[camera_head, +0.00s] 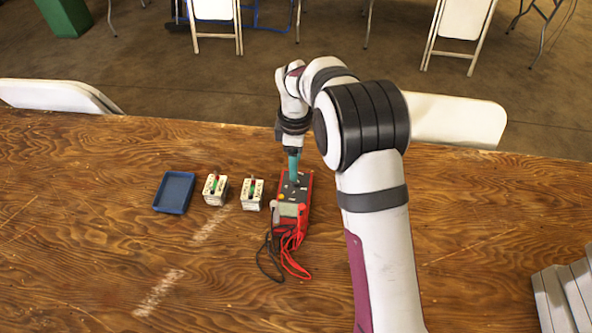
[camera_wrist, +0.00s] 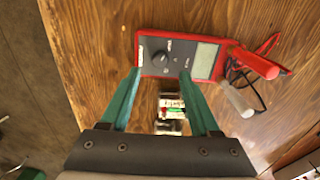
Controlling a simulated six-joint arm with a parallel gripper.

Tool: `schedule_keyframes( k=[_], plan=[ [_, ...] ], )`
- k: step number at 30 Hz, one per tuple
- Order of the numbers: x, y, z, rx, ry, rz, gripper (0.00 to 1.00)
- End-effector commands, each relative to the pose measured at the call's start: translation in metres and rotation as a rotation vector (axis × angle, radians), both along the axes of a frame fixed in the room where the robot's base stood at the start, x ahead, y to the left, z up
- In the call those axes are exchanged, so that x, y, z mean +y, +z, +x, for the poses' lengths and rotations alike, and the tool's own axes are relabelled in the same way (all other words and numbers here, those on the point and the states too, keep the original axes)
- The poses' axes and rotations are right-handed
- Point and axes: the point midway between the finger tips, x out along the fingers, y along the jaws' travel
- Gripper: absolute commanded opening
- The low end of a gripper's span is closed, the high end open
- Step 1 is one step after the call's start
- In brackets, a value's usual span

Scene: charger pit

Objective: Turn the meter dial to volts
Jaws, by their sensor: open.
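The red multimeter (camera_head: 302,203) lies face up on the wooden table, with its leads bunched at its near end. In the wrist view the meter (camera_wrist: 188,36) shows a grey face, a display and a round black dial (camera_wrist: 160,58). The dial's marks are too small to read. My gripper (camera_head: 293,178) points down over the meter's far half. In the wrist view my gripper (camera_wrist: 160,75) is open, its teal fingers spread to either side with the dial between and a little beyond their tips. I cannot tell whether a finger touches the meter. In the head view the gripper hides the dial.
Two small white blocks with coloured tops, a left one (camera_head: 215,190) and a right one (camera_head: 252,194), stand left of the meter. A blue tray (camera_head: 175,192) lies further left. Black and red leads (camera_head: 287,250) lie at the meter's near end. Grey slabs (camera_head: 568,295) sit at the right edge.

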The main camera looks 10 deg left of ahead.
Motion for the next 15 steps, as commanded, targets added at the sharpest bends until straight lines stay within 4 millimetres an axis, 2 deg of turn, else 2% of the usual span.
schedule_keyframes(
  k=[3,6,10,15],
  plan=[
    [-0.001,-0.029,-0.001,0.003,-0.001,-0.001,0.63],
    [0.0,-0.044,0.0,0.002,-0.002,0.0,0.63],
    [0.0,-0.054,0.0,0.0,-0.003,0.0,0.63],
    [0.0,-0.057,0.0,-0.001,-0.003,0.001,0.63]
  ],
)
